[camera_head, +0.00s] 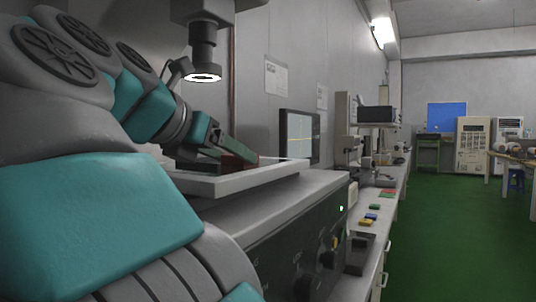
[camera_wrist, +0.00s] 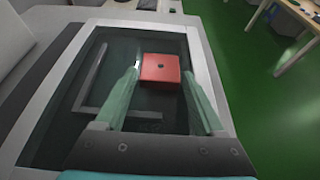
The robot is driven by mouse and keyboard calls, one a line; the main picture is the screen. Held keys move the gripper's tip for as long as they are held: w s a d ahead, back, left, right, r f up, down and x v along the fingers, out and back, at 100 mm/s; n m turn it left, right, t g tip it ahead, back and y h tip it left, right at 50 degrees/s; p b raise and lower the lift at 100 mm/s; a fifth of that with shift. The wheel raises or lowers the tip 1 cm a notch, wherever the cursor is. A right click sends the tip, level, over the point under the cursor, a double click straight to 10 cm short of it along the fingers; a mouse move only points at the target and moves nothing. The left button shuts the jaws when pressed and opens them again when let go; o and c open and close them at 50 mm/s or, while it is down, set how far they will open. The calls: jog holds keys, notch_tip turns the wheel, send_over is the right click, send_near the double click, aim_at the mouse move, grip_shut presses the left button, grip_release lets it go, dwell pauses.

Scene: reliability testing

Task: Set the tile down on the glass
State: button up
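Whether the tile touches the glass cannot be told. In the head view my gripper (camera_head: 236,152) is low over the pale framed top, with the dark red tile (camera_head: 237,162) at its tips, partly hidden by the fingers.
A lit lens head (camera_head: 204,73) hangs above my gripper. A monitor (camera_head: 299,137) stands behind. A long bench with coloured blocks (camera_head: 371,217) runs along the wall to the right. Around the tile the glass is mostly clear, and the green floor (camera_head: 450,235) is open.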

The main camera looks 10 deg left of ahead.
jog(key=shift+o, duration=1.3)
jog(key=shift+r+p, duration=0.25)
jog(key=shift+p, duration=0.05)
jog(key=p+v, duration=0.1)
jog(key=v, duration=0.6)
jog(key=shift+s+a, duration=0.15)
jog(key=shift+s, duration=0.05)
